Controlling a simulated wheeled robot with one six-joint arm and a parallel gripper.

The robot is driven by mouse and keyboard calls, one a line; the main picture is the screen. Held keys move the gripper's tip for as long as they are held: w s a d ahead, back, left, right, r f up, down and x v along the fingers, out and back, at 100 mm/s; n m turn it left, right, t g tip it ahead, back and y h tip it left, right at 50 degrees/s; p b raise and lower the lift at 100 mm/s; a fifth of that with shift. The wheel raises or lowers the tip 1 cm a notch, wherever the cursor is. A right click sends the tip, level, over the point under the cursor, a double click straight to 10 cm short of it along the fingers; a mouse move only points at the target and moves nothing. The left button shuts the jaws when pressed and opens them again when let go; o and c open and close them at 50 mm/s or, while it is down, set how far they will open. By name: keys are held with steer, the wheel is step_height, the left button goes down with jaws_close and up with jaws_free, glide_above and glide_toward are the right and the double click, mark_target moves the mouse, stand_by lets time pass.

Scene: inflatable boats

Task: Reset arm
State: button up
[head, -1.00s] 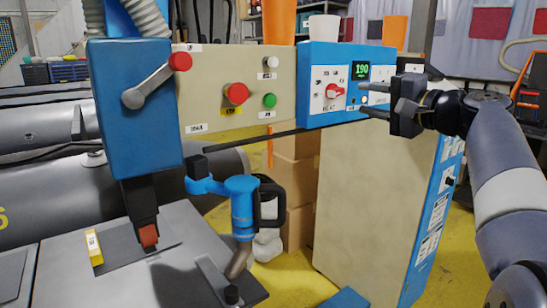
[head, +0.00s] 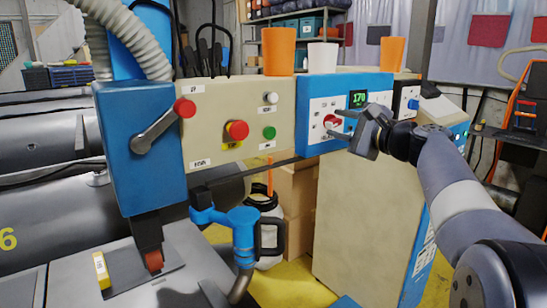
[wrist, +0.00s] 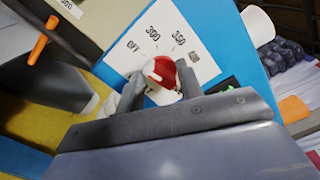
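The blue control panel (head: 310,88) has a red knob (head: 332,120) on a white dial plate and a green display (head: 358,98) reading 170. My gripper (head: 341,124) is at this knob, its two fingers pointing at the panel, spread apart. In the wrist view, the red and white knob (wrist: 160,72) shows between the fingertips (wrist: 157,88), over a dial marked OFF, 300 and 350. The fingers stand on either side of the knob. Whether they touch it is not clear. The palm hides the lower part of the dial.
An orange cup (head: 278,50) and a white cup (head: 322,57) stand on top. A blue jointed fixture (head: 235,220) sits below, over a grey worktop.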

steer(key=shift+r+m+p, duration=0.15)
steer(key=shift+m+p, duration=1.05)
steer(key=shift+m, duration=0.2)
